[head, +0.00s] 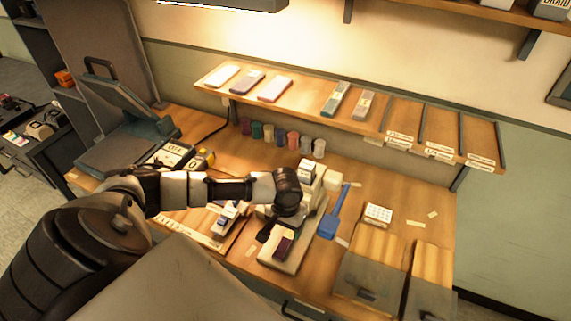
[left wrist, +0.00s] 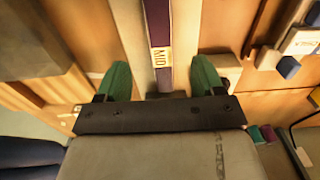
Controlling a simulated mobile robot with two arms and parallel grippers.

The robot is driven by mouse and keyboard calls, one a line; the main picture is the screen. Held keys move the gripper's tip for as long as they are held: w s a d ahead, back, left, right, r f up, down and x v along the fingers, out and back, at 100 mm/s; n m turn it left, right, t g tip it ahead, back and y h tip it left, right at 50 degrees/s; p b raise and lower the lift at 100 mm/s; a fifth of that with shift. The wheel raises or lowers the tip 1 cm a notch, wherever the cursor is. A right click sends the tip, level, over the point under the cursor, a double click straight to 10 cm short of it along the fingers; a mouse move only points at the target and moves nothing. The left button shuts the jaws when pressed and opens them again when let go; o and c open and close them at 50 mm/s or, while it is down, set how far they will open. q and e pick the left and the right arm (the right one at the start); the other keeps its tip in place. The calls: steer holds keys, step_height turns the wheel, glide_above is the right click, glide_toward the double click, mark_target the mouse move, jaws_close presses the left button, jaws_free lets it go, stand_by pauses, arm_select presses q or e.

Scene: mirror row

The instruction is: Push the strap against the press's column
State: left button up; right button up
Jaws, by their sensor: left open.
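The purple strap (head: 283,245) lies on the pale base (head: 272,262) of the press, its near end showing below my left gripper (head: 278,228). In the left wrist view the strap (left wrist: 158,20) runs lengthwise and bears a label reading MID. My left gripper (left wrist: 162,78) is open, with one green fingertip on each side of the strap's line; contact cannot be told. The press's cream upper part (head: 309,178) rises behind the gripper, and its blue lever (head: 334,219) stands to the right. Where the strap meets the column is hidden. My right gripper is not in view.
Several coloured spools (head: 269,133) stand at the back of the bench. A wall shelf (head: 373,132) holds flat strips above. A white keypad-like block (head: 378,213) and wooden bins (head: 373,263) are at the right.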

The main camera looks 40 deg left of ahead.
mark_target(285, 242)
arm_select(q)
step_height(285, 242, down, 8)
steer(key=shift+r, duration=0.25)
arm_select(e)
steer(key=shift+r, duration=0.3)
